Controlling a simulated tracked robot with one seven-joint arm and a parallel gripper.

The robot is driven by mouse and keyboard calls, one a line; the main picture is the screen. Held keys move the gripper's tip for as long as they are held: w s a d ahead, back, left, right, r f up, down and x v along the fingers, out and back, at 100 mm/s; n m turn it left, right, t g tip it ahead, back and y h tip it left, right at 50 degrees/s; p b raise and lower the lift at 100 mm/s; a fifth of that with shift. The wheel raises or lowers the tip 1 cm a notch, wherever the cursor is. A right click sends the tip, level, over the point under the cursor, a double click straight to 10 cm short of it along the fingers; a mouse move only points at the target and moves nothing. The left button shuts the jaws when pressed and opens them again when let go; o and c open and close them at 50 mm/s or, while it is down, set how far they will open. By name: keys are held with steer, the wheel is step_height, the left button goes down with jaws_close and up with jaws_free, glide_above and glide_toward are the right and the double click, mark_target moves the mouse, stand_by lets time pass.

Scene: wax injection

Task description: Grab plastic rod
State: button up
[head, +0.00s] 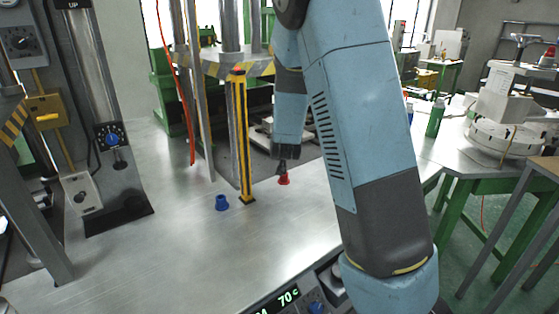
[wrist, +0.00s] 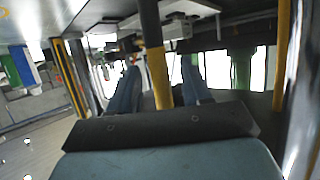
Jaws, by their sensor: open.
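I cannot surely tell which thing is the plastic rod. A yellow-and-black upright bar (head: 241,135) stands on the metal table. A small red piece (head: 284,180) and a small blue piece (head: 221,203) stand on the table near it. My gripper (head: 283,163) points down just above the red piece; whether it touches cannot be told. In the wrist view my gripper (wrist: 159,72) is open, its two fingers apart. A yellow bar (wrist: 159,78) shows in the gap between them; its depth is unclear.
The press frame with a striped plate (head: 222,66) stands behind. A metal column with a dial (head: 112,135) is at left. Green bottle (head: 435,118) and white round machine (head: 505,132) stand at right. The metal table (head: 190,260) is clear in front.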

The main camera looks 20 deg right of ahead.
steer(key=shift+x, duration=0.8)
jaws_close()
